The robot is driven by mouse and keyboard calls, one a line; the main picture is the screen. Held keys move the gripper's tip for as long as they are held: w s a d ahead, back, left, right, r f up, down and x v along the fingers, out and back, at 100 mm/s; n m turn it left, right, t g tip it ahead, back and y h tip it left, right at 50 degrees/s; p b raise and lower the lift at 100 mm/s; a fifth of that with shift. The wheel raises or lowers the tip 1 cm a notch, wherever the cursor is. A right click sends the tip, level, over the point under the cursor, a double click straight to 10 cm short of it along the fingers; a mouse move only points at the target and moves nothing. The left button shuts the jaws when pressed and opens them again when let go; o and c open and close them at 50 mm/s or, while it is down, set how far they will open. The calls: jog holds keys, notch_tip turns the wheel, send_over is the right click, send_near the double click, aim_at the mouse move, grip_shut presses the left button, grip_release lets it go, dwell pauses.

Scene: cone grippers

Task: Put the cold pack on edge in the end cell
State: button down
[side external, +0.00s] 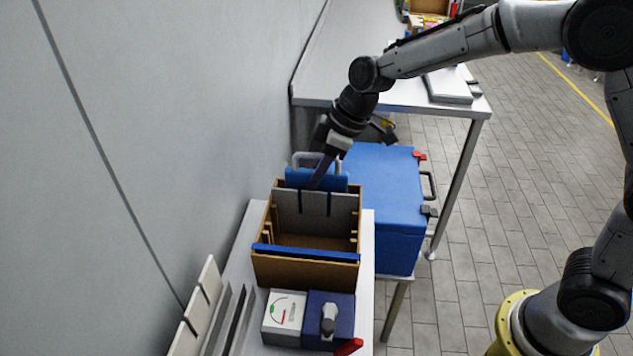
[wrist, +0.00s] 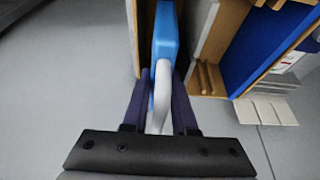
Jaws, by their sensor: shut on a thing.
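The cold pack is a blue slab with a pale loop handle. In the side view the cold pack (side external: 298,178) stands on edge at the far end of the wooden box (side external: 302,272), behind a grey slotted divider (side external: 287,203). In the wrist view the pack (wrist: 165,30) lies between the wooden end wall (wrist: 143,38) and the grey divider (wrist: 200,25). My gripper (side external: 319,178) reaches down from above. Its dark fingers (wrist: 162,76) are shut on the pack's pale handle (wrist: 161,95). The pack's lower part is hidden, so I cannot tell whether it touches the cell floor.
The box's nearer space is empty, with a blue strip (side external: 305,253) along its near wall. A dial device (side external: 284,312) and a blue block (side external: 342,308) stand in front. A blue cooler (side external: 382,195) is to the right, and the grey wall (side external: 140,150) to the left.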

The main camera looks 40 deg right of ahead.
jog(key=shift+f, duration=0.95)
jog(key=c, duration=1)
grip_release()
jog(key=shift+f, duration=0.2)
jog(key=v, duration=1.2)
jog(key=shift+r, duration=0.2)
